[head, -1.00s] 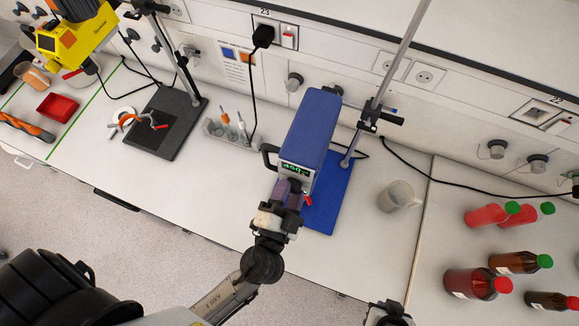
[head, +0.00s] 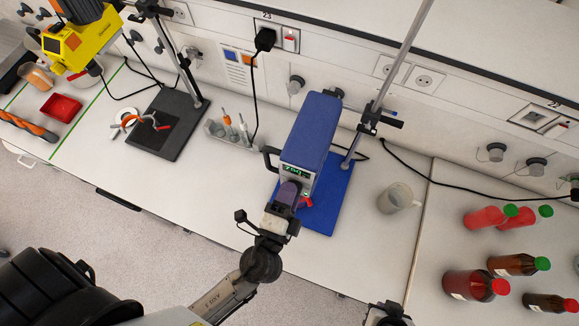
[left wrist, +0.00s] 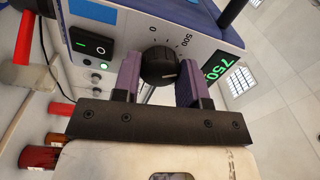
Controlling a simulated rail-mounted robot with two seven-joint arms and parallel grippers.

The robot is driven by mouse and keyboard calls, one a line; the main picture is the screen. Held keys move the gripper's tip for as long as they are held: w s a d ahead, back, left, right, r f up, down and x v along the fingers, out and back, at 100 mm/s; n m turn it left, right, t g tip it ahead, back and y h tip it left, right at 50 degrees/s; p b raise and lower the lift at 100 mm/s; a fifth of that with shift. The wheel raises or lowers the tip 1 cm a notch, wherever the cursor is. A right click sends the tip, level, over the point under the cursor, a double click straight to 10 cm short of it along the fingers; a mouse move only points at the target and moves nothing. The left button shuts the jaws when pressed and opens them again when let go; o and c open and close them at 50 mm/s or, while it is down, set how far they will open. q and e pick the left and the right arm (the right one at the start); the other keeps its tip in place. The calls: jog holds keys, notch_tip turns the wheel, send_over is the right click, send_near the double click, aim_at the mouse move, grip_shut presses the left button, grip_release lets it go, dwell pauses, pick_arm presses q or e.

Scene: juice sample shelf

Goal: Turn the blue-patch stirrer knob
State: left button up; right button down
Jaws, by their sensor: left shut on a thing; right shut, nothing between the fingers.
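The blue stirrer (head: 312,135) stands on a blue base plate (head: 330,200) at mid-bench; its front also shows in the left wrist view (left wrist: 205,25). A blue patch (left wrist: 95,10) is on its front, beside the power switch (left wrist: 92,45). The black round knob (left wrist: 158,66) has a dial marked 0 to 500. My left gripper (head: 290,190) is shut on the knob, with a purple finger on either side of it in the left wrist view (left wrist: 158,80). The green display (left wrist: 232,72) reads 750. My right gripper (head: 386,314) is shut and empty at the bottom edge, partly cut off.
A clear beaker (head: 397,197) stands right of the stirrer. Several juice bottles (head: 515,264) are at the right. A yellow stirrer (head: 80,40) and a dark stand base (head: 168,122) are at the left. A metal rod (head: 400,65) rises behind the blue stirrer.

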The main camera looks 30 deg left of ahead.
dwell(0.4)
pick_arm(q)
jog(key=o, duration=0.9)
jog(key=shift+s+d+f+b, duration=0.1)
jog(key=shift+s+d+b, duration=0.2)
jog(key=shift+s+b, duration=1.5)
jog(key=shift+s+d+f+b, duration=0.2)
jog(key=shift+s+b, duration=0.6)
jog(key=shift+s, duration=1.95)
jog(key=shift+s+d+r+b, duration=0.1)
jog(key=shift+s+d+b, duration=0.25)
jog(key=shift+s+b, duration=1.45)
jog(key=shift+s+p, duration=0.5)
